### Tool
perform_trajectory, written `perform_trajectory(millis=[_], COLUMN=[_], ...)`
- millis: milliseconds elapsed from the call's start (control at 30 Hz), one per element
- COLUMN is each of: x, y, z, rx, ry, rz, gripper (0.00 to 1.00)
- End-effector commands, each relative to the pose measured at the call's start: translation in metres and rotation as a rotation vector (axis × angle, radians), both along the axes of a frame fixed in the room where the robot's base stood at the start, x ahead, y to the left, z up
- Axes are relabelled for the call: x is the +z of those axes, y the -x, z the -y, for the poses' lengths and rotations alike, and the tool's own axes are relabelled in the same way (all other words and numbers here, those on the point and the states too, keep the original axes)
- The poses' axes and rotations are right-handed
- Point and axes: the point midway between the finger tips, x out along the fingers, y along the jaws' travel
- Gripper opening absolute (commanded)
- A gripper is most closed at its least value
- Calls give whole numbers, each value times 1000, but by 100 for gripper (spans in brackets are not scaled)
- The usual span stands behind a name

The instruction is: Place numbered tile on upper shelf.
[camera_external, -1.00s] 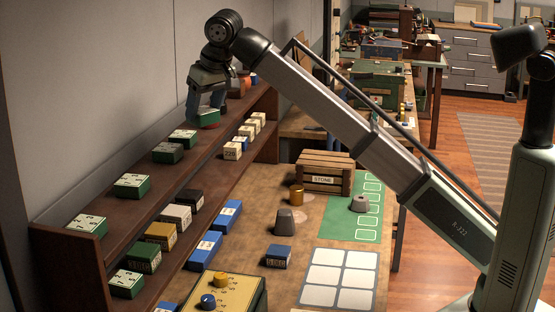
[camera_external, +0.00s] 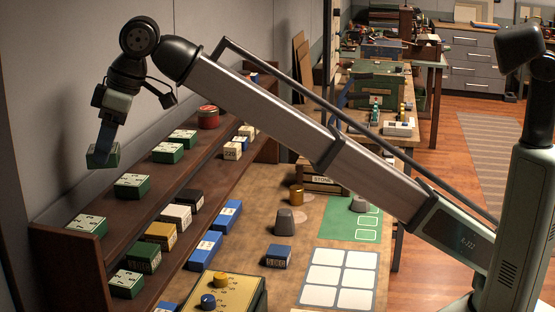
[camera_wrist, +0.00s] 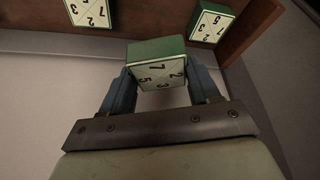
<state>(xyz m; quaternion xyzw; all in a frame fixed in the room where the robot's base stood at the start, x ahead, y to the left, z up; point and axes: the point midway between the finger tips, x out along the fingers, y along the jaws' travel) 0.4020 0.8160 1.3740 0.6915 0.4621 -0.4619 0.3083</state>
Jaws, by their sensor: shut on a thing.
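My gripper (camera_external: 105,146) is shut on a green numbered tile (camera_external: 103,155), held in the air near the wall, above and behind the upper shelf (camera_external: 110,207) in the picture. The wrist view shows the held tile (camera_wrist: 157,62) between the two fingers (camera_wrist: 160,88), its pale numbered face visible. Several similar green tiles with pale numbered faces stand in a row on the upper shelf: one at the near end (camera_external: 87,225), one further along (camera_external: 132,186), and two beyond, (camera_external: 167,152) and (camera_external: 183,137). Two shelf tiles show at the top of the wrist view (camera_wrist: 212,24).
A red round tin (camera_external: 208,117) stands on the upper shelf beyond the tiles. The lower shelf holds green, yellow, white and black blocks (camera_external: 160,235). Blue blocks (camera_external: 205,250), a wooden crate (camera_external: 318,182) and a white grid (camera_external: 340,280) lie on the table. The wall (camera_external: 60,100) is close behind.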

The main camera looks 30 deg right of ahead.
Motion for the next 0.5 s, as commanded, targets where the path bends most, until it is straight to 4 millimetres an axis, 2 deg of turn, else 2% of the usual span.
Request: perform_trajectory(millis=[267, 500], x=[-8, -45], y=[1, 1], z=[0, 1], rx=[2, 1], ry=[0, 1], rz=[0, -1], gripper=[25, 25])
